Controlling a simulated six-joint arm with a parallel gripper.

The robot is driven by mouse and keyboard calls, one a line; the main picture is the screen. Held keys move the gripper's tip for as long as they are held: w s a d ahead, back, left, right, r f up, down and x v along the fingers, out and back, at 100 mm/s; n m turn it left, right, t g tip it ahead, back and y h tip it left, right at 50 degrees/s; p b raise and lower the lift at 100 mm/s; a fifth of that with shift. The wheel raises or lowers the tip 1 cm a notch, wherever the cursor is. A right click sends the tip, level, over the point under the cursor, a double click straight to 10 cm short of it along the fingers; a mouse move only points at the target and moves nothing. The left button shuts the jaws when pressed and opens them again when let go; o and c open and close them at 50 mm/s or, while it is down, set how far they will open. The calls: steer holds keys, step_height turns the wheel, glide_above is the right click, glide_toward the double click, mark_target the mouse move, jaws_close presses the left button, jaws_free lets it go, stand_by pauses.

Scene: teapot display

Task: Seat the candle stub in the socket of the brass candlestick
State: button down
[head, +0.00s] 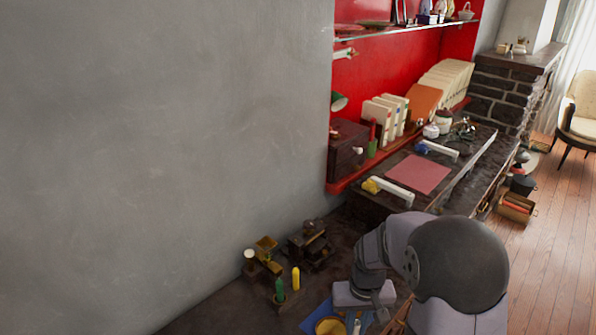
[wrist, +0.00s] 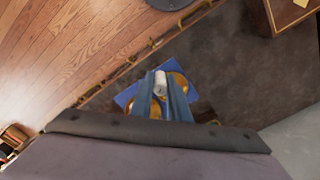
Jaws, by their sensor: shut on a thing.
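My gripper (wrist: 162,98) is shut on the white candle stub (wrist: 160,80), which shows between the two blue-grey fingers in the wrist view. Brass shows on both sides of the fingers, above a blue mat (wrist: 124,98); I take it to be the dish of the brass candlestick (wrist: 179,79). Its socket is hidden behind the fingers and stub. In the head view my gripper (head: 358,316) is at the bottom edge, just right of the brass dish (head: 329,326) on the blue mat (head: 313,322). I cannot tell whether the stub touches the candlestick.
A green upright piece (head: 279,291) and a yellow one (head: 295,279) stand left of the mat. Behind them are a brass item (head: 266,246) and a dark wooden device (head: 308,243). The grey wall (head: 180,150) bounds the left side. A shelf with books (head: 392,112) is farther back.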

steer(key=shift+w+d+r+p, duration=0.1)
steer(key=shift+d+r+p, duration=0.35)
steer(key=shift+r, duration=0.5)
steer(key=shift+f, duration=0.1)
